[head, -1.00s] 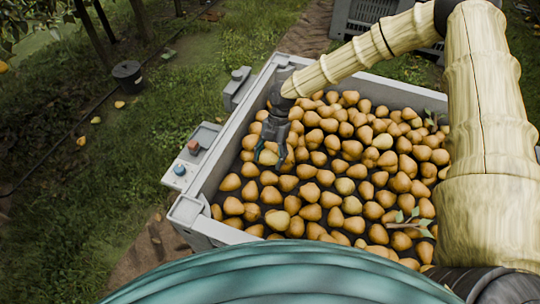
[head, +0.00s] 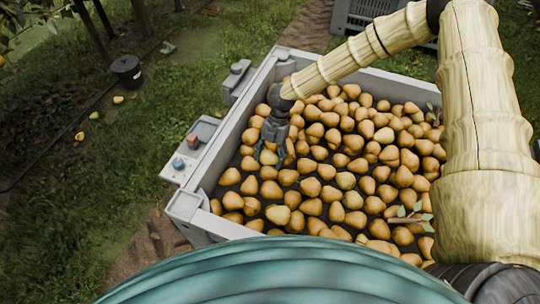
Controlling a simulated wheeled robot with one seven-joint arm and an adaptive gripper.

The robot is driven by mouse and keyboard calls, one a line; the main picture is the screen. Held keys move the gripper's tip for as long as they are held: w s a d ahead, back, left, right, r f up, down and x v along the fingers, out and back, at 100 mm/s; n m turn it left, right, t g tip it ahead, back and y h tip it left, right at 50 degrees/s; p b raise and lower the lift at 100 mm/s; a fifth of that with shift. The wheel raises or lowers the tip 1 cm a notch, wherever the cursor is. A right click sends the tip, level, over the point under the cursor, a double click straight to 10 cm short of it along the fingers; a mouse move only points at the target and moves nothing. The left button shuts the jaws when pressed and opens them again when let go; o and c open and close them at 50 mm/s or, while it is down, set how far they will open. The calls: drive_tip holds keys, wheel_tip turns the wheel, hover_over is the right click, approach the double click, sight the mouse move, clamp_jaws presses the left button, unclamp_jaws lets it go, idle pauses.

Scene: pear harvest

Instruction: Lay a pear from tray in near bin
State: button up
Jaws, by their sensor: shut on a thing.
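The near bin (head: 234,129) is a large grey crate with several layers of yellow-brown pears over a dark floor. My gripper (head: 269,157) points down inside it, near its left wall, at the level of the pears. The grey tray (head: 207,132) is fixed outside the bin's left wall. A reddish item and a blue item show on it, and no pear is visible there.
A second grey crate (head: 352,17) stands at the back. A leafy twig (head: 405,219) lies on the pears at the right. A black bucket (head: 127,72) and a few fallen pears (head: 80,136) are on the grass at left. Dark bare floor shows between pears near the left wall.

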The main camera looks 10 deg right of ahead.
sight(268, 178)
drive_tip(key=shift+f+b, duration=1)
drive_tip(key=shift+f, duration=1)
drive_tip(key=shift+f+b, duration=1.4)
drive_tip(key=shift+f, duration=1.1)
idle(1.6)
drive_tip(key=o, duration=1.2)
drive_tip(key=v, duration=1.2)
drive_tip(key=shift+r, duration=0.1)
